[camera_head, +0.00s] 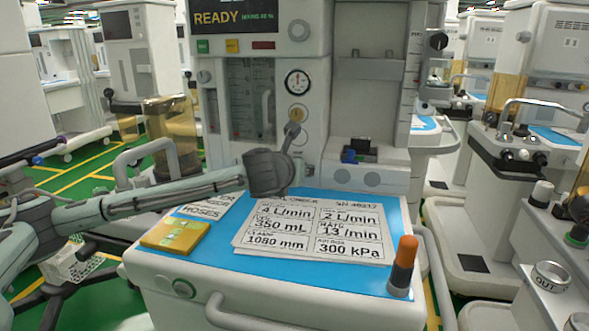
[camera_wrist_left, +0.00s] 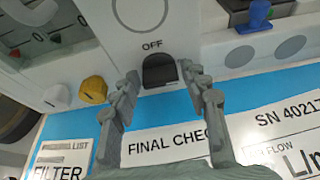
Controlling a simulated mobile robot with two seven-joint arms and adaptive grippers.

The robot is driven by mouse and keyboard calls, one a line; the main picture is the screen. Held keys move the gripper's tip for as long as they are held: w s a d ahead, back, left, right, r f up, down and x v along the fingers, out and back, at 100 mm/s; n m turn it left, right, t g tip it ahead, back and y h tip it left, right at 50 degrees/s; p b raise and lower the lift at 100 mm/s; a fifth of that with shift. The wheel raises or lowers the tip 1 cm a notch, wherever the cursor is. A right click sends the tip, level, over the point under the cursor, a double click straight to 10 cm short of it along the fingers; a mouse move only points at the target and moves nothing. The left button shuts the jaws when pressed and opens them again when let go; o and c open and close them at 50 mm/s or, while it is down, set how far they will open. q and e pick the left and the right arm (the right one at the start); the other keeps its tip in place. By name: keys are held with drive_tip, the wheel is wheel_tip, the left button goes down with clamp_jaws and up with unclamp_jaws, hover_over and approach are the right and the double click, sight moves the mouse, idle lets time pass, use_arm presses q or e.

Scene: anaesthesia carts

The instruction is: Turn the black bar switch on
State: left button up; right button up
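The black bar switch (camera_wrist_left: 160,72) is on the pale front panel of the cart, directly below the word OFF, in the left wrist view. My left gripper (camera_wrist_left: 163,80) is open, with one grey finger on each side of the switch and visible space between fingers and switch. I cannot tell how deep the fingertips reach along it. In the head view my left gripper (camera_head: 294,130) is up against the cart's front panel, below the round gauge, and the switch cannot be made out there. My right gripper is not in view.
A blue work surface (camera_head: 385,272) below the panel holds printed cards (camera_head: 315,228), a yellow packet (camera_head: 176,236) and an orange-topped cylinder (camera_head: 403,262). In the wrist view a yellow knob (camera_wrist_left: 93,90) sits left of the gripper. A blue-and-black item (camera_head: 359,149) stands on the ledge at right.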

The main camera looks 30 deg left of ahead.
use_arm(q)
drive_tip(key=v, duration=1.1)
drive_tip(key=shift+s+r, duration=0.1)
drive_tip(key=shift+s, duration=0.15)
drive_tip(key=shift+s+d, duration=0.1)
drive_tip(key=shift+s, duration=0.15)
